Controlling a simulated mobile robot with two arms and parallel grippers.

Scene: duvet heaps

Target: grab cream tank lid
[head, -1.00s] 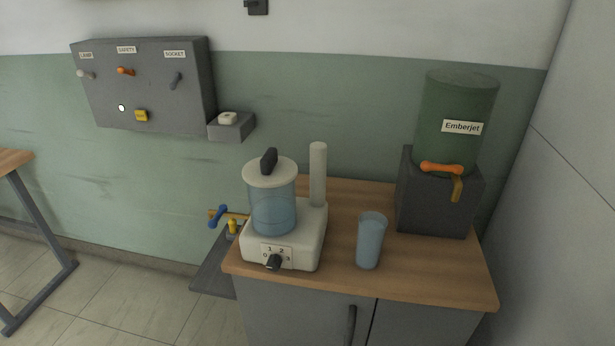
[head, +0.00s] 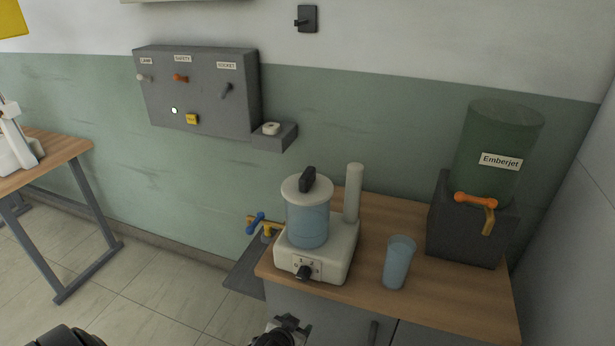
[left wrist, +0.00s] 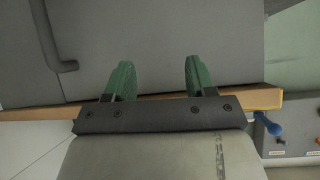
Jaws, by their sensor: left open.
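The cream tank lid (head: 293,190) is a round disc with a black knob (head: 308,178) on top. It sits on the translucent blue tank (head: 308,224), which stands on a cream base (head: 318,262) with a black dial. My left gripper (left wrist: 160,62) shows in the left wrist view, its two green fingers apart with nothing between them, in front of the grey cabinet doors. A dark part of mine shows at the bottom edge of the head view, below and apart from the lid. The lid is not seen in the wrist view. My right gripper is not in view.
A cream post (head: 354,195) rises close to the right of the lid. A blue cup (head: 398,263) and the green Emberjet tank (head: 497,150) on a dark stand (head: 462,240) share the wooden counter (head: 425,292). A blue-handled tap (head: 256,222) is at left.

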